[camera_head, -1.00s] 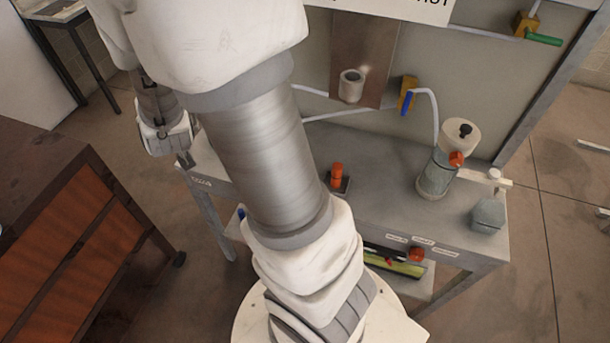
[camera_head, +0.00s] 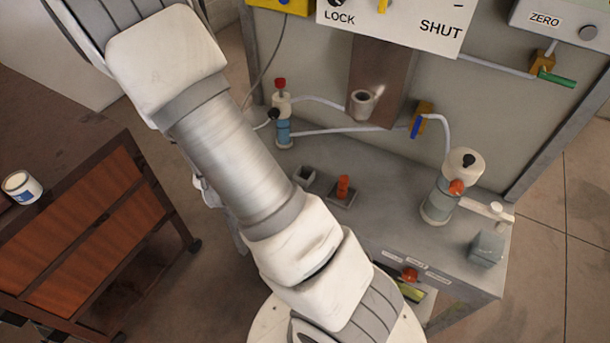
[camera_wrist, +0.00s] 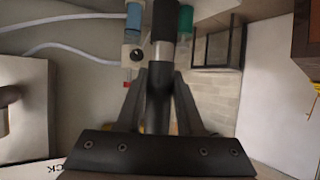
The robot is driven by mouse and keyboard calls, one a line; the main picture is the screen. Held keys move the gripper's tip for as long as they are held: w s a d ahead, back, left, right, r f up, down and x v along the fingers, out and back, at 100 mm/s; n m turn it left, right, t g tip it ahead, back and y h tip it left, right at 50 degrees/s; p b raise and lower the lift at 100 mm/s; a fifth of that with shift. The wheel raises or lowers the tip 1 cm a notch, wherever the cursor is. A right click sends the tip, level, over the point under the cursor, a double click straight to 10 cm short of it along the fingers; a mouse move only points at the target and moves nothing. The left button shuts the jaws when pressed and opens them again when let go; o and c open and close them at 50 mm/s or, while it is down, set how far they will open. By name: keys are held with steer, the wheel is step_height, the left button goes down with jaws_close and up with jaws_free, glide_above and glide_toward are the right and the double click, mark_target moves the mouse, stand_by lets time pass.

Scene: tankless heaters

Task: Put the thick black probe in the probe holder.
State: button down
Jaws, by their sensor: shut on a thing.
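My gripper (camera_wrist: 158,85) is shut on the thick black probe (camera_wrist: 164,22), which shows in the wrist view as a dark cylinder with a silver band. The probe stands between the fingers and runs past their tips to the top of the picture. In the head view my arm reaches to the upper left, and neither the fingertips nor the probe can be made out. A pale round cup (camera_head: 361,104), which looks like the probe holder, is fixed to a brown plate (camera_head: 392,62) on the back panel. Its opening faces up and looks empty.
A blue-and-white cylinder with a red cap (camera_head: 282,120) stands by the panel, with hoses beside it. A wooden cabinet (camera_head: 85,215) is at left.

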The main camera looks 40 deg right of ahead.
steer(key=s+d+f+m+g+h+b, duration=0.3)
steer(key=s+d+m, duration=0.3)
steer(key=s+d, duration=0.3)
steer(key=shift+s+d+f+g+h, duration=0.4)
steer(key=shift+d+g+h, duration=0.2)
steer(key=shift+d+g, duration=0.3)
steer(key=shift+f+b, duration=0.15)
steer(key=shift+b, duration=0.5)
steer(key=w+d+f+b, duration=0.2)
steer(key=f+b, duration=0.1)
steer(key=b, duration=0.1)
steer(key=w+d+f+b, duration=0.1)
steer(key=w+f+b, duration=0.2)
steer(key=b, duration=0.1)
steer(key=w+d+f+b, duration=0.2)
steer(key=f+b, duration=0.2)
steer(key=b, duration=0.1)
steer(key=shift+w+d, duration=0.35)
steer(key=shift+r, duration=0.15)
